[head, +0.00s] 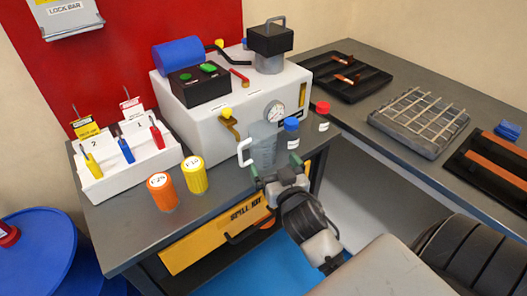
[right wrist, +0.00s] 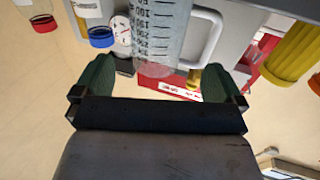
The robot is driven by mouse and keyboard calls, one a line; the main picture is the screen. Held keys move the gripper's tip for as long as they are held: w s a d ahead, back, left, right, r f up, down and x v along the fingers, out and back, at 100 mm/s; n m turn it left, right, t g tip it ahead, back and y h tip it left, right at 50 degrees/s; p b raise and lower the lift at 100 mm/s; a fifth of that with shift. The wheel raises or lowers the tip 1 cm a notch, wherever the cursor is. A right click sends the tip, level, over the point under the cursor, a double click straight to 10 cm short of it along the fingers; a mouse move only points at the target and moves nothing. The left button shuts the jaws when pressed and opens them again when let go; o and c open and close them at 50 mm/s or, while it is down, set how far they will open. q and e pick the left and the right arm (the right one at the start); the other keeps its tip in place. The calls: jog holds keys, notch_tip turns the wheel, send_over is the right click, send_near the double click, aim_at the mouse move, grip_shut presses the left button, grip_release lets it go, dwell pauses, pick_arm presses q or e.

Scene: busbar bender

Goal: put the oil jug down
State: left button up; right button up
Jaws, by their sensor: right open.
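The oil jug (head: 263,146) is a clear, greyish measuring jug with a white handle on its left side in the head view. It appears upright on the grey bench, in front of the white machine. My right gripper (head: 276,168) is just in front of it, with its green fingers spread. In the right wrist view the jug (right wrist: 158,38), with its printed scale, shows beyond and between the open fingers (right wrist: 157,72). I see no finger closed on it; whether either finger touches it I cannot tell. My left gripper is not in view.
A blue-capped bottle (head: 290,134) and a red-capped bottle (head: 322,117) stand right of the jug. Orange (head: 162,192) and yellow (head: 194,175) containers stand left. The white machine (head: 220,122) is behind. A second bench (head: 375,142) holds trays at right.

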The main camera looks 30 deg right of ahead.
aim_at(267, 152)
jog(key=x, duration=0.3)
jog(key=shift+w+f, duration=0.1)
jog(key=shift+w, duration=0.15)
jog(key=shift+w+d, duration=0.15)
jog(key=shift+w, duration=0.1)
jog(key=x, duration=0.4)
jog(key=shift+w+d+p, duration=0.2)
jog(key=shift+w+p, duration=0.05)
jog(key=shift+p, duration=0.1)
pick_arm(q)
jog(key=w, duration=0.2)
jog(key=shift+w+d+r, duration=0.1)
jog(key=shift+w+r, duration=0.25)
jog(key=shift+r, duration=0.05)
pick_arm(e)
jog(key=c, duration=1)
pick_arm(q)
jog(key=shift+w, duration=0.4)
